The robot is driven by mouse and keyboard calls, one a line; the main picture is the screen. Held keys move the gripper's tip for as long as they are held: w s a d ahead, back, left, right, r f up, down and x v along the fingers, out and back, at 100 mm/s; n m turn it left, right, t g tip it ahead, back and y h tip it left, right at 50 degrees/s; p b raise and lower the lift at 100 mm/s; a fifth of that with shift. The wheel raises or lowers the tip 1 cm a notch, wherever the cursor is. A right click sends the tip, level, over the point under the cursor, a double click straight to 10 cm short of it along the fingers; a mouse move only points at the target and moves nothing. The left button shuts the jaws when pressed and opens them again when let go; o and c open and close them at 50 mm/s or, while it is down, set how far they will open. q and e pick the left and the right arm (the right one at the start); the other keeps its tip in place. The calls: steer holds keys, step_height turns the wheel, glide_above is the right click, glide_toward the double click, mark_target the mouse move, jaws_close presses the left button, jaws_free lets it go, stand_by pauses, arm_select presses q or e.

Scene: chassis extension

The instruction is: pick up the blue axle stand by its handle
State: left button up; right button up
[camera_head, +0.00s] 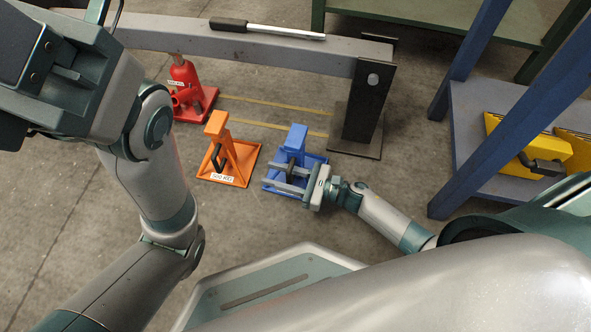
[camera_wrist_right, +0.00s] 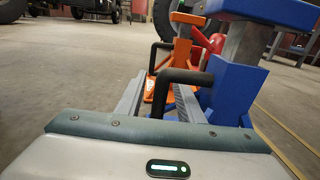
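The blue axle stand (camera_head: 297,146) stands on the floor left of the beam's dark post. Its black handle (camera_wrist_right: 184,77) faces my right gripper and shows clearly in the right wrist view. My right gripper (camera_head: 268,175) is low beside the stand, with its two fingers apart and pointing left in the head view. In the right wrist view the handle's downward bar is between the fingers (camera_wrist_right: 158,104), with gaps visible; contact cannot be told. My left arm fills the left of the head view, but its fingers do not show.
An orange axle stand (camera_head: 235,158) stands just left of the blue one. A red jack (camera_head: 188,92) is behind it. A grey beam (camera_head: 250,45) with a black-handled bar (camera_head: 265,28) runs behind. A blue shelf (camera_head: 478,130) with yellow items stands at right.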

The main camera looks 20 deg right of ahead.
jaws_close()
stand_by(1.4)
steer(key=shift+r, duration=0.1)
